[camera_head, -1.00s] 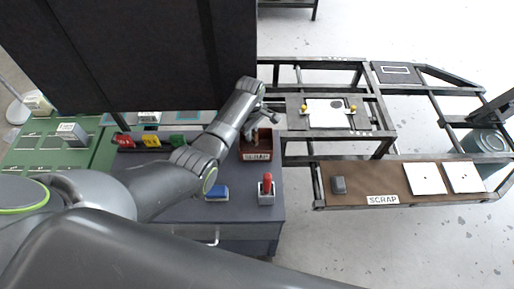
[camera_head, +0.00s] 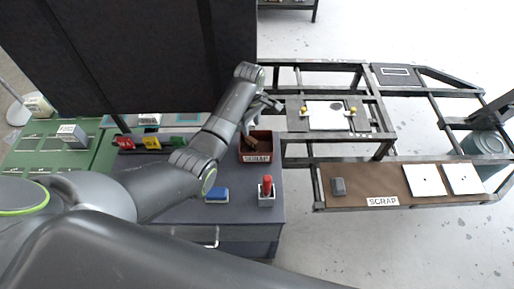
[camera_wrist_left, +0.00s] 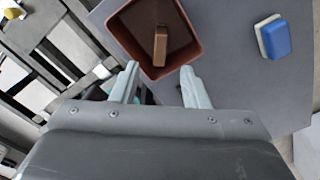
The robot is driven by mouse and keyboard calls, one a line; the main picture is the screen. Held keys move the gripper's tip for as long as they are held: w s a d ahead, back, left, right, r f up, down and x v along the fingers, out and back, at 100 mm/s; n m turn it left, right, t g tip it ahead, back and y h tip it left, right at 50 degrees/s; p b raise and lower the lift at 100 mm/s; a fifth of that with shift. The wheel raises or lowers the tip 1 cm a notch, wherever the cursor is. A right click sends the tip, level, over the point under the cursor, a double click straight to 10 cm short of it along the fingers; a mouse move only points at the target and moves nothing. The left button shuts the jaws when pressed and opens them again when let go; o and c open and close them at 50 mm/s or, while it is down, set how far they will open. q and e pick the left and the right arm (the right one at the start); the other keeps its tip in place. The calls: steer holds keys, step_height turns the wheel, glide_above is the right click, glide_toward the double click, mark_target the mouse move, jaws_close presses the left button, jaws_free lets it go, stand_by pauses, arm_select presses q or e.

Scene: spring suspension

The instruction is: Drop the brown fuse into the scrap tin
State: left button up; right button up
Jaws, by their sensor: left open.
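The scrap tin (camera_head: 257,158) is a reddish-brown open box with a SCRAP label on the grey bench top. The brown fuse (camera_wrist_left: 160,46) is a small brown block inside the tin in the left wrist view, apart from the fingers. The tin's wall (camera_wrist_left: 196,38) also shows there. My left gripper (camera_wrist_left: 159,69) is open and empty, its fingertips apart near the tin's edge. In the head view the left gripper (camera_head: 267,106) is just above and behind the tin. My right gripper is out of view.
A blue block (camera_head: 217,194) and a red-topped piece (camera_head: 267,186) stand on the bench near the tin. Red, yellow and green pieces (camera_head: 151,142) sit in a rack at left. A frame with a brown, SCRAP-labelled board (camera_head: 375,187) is at right.

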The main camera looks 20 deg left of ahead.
arm_select(q)
step_height(320, 180, up, 12)
steer(key=p, duration=0.2)
steer(key=shift+f, duration=0.15)
stand_by(0.5)
